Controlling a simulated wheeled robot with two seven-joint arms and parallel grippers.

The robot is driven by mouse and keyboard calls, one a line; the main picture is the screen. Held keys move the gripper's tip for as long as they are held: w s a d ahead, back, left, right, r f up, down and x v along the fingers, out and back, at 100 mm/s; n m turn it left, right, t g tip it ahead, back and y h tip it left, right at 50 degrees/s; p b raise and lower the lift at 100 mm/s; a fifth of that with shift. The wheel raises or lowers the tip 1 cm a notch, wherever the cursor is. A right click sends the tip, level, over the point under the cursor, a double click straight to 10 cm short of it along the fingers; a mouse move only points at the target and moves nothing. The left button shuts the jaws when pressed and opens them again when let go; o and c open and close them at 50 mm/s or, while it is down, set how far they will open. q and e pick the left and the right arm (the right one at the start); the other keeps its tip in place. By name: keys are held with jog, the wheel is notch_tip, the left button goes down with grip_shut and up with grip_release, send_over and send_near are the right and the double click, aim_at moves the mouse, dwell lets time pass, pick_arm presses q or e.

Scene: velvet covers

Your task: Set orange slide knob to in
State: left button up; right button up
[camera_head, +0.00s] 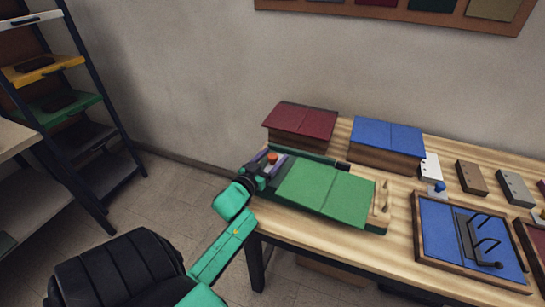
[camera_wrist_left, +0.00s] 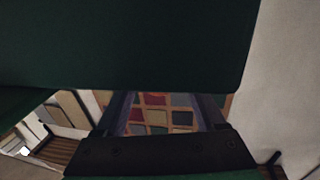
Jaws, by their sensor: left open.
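The orange slide knob (camera_head: 272,157) is a small round knob at the left end of a green velvet-covered board (camera_head: 325,190) on the table. My left gripper (camera_head: 270,165) is at that end of the board, its fingers open and close around or beside the knob. I cannot tell whether they touch it. In the left wrist view the two dark fingers (camera_wrist_left: 167,112) are spread apart with nothing visible between them except the distant wall panel. A dark green surface fills the top of that view. The knob does not show there. My right gripper is not in view.
A red-covered box (camera_head: 300,120) and a blue-covered box (camera_head: 388,137) stand behind the board. Wooden pegs (camera_head: 380,197) rise at its right end. A blue framed board with hooks (camera_head: 440,235) lies to the right. A shelf rack (camera_head: 65,100) stands at the left.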

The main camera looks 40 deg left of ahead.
pick_arm(q)
grip_shut()
dwell(1.4)
